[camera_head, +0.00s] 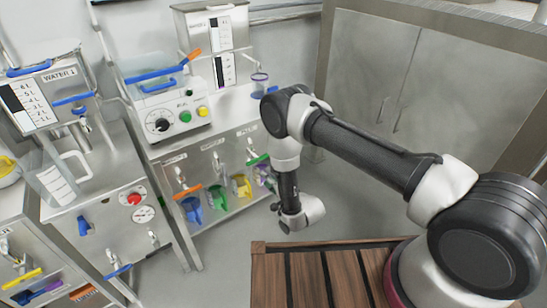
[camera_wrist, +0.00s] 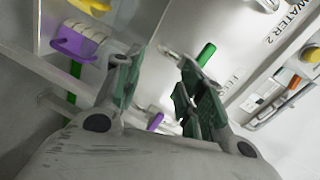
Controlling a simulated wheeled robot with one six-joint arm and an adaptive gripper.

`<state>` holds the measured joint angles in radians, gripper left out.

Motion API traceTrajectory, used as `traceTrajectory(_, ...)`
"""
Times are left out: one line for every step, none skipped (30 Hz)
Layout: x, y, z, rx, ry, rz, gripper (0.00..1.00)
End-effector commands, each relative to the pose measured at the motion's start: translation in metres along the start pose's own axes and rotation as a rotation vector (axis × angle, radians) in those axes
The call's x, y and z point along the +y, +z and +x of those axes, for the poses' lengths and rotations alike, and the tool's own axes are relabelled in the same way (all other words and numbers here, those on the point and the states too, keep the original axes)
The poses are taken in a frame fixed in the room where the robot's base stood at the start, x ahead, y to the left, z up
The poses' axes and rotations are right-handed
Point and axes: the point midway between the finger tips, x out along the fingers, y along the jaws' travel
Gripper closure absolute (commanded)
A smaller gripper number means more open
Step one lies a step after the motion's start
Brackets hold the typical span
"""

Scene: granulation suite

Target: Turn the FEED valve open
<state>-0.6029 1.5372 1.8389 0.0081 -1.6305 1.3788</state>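In the wrist view a valve lever with a green grip (camera_wrist: 206,54) stands out from a steel panel, just beyond the right finger. A label beside it is partly hidden and looks to begin with FE; I cannot read it fully. In the head view a green lever (camera_head: 257,160) is at the right end of a row of taps on the steel bench, with unreadable tags above. My gripper (camera_wrist: 158,92) is open, with both dark green finger pads apart and no valve clearly held. Metal parts show beyond the fingers.
An orange lever (camera_head: 187,192) is at the bench's left tap. Blue (camera_head: 192,208), green (camera_head: 217,195) and yellow (camera_head: 241,186) jugs stand on its lower shelf. A purple vessel (camera_wrist: 76,40) is left of my fingers. A slatted wooden surface (camera_head: 315,279) is nearer me.

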Motion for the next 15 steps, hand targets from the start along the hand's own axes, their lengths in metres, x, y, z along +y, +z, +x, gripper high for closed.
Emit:
traceTrajectory(-0.016, -0.003, -0.001, 0.012, -0.07, 0.053, 0.61)
traceTrajectory(-0.025, -0.005, -0.002, 0.016, -0.105, 0.085, 0.61)
traceTrajectory(-0.034, -0.007, -0.003, 0.019, -0.145, 0.122, 0.61)
traceTrajectory(-0.039, -0.008, -0.004, 0.02, -0.167, 0.148, 0.61)
traceTrajectory(-0.042, -0.008, -0.003, 0.02, -0.179, 0.168, 0.61)
traceTrajectory(-0.042, -0.009, -0.002, 0.019, -0.18, 0.185, 0.61)
traceTrajectory(-0.043, -0.009, 0.001, 0.018, -0.18, 0.192, 0.61)
traceTrajectory(-0.043, -0.009, 0.004, 0.018, -0.181, 0.197, 0.61)
traceTrajectory(-0.044, -0.009, 0.009, 0.017, -0.18, 0.198, 0.61)
traceTrajectory(-0.045, -0.009, 0.013, 0.017, -0.18, 0.198, 0.61)
traceTrajectory(-0.046, -0.009, 0.018, 0.018, -0.181, 0.197, 0.61)
traceTrajectory(-0.047, -0.01, 0.025, 0.018, -0.18, 0.197, 0.61)
traceTrajectory(-0.048, -0.01, 0.03, 0.018, -0.181, 0.196, 0.61)
traceTrajectory(-0.049, -0.01, 0.035, 0.018, -0.179, 0.196, 0.61)
traceTrajectory(-0.05, -0.01, 0.042, 0.018, -0.18, 0.196, 0.61)
